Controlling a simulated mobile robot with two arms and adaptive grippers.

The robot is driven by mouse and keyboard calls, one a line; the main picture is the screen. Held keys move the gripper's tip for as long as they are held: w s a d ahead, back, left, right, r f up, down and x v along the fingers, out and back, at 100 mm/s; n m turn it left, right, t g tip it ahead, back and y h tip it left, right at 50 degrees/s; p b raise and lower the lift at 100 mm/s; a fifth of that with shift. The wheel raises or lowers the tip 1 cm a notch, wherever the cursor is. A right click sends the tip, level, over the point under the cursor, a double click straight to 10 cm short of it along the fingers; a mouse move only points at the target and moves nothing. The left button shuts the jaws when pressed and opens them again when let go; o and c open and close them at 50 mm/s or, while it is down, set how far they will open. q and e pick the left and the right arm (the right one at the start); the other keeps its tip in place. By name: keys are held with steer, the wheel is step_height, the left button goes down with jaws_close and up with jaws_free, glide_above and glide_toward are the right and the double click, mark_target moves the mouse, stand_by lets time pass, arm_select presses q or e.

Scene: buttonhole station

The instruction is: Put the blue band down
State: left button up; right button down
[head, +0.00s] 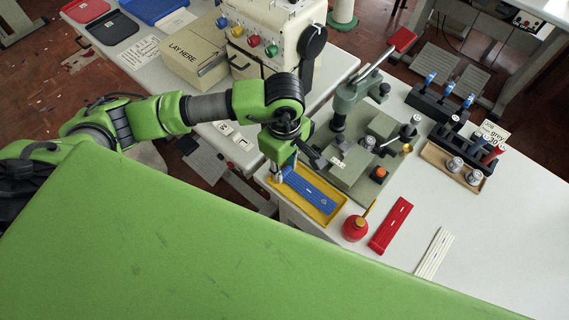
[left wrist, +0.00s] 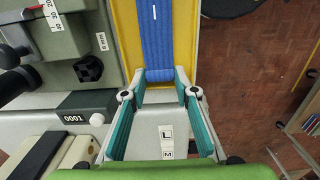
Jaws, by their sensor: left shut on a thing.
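The blue band (head: 312,189) lies lengthwise over the yellow tray (head: 329,220) at the front edge of the white table. It also shows in the left wrist view (left wrist: 157,35), with yellow along both sides. My left gripper (head: 281,174) points down at the band's left end. In the left wrist view the fingertips (left wrist: 160,77) are on either side of the band's near end, shut on it. Whether the band touches the tray floor I cannot tell. My right gripper is not in view.
A green-grey press (head: 350,165) stands just behind the tray. A wooden tray with spools (head: 453,166) is farther right.

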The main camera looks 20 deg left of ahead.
arm_select(q)
steer(key=shift+f, duration=0.15)
steer(key=o, duration=0.6)
steer(key=shift+r, duration=0.25)
steer(key=shift+w+r, duration=0.1)
steer(key=shift+r, duration=0.25)
step_height(320, 180, up, 11)
steer(key=b, duration=0.2)
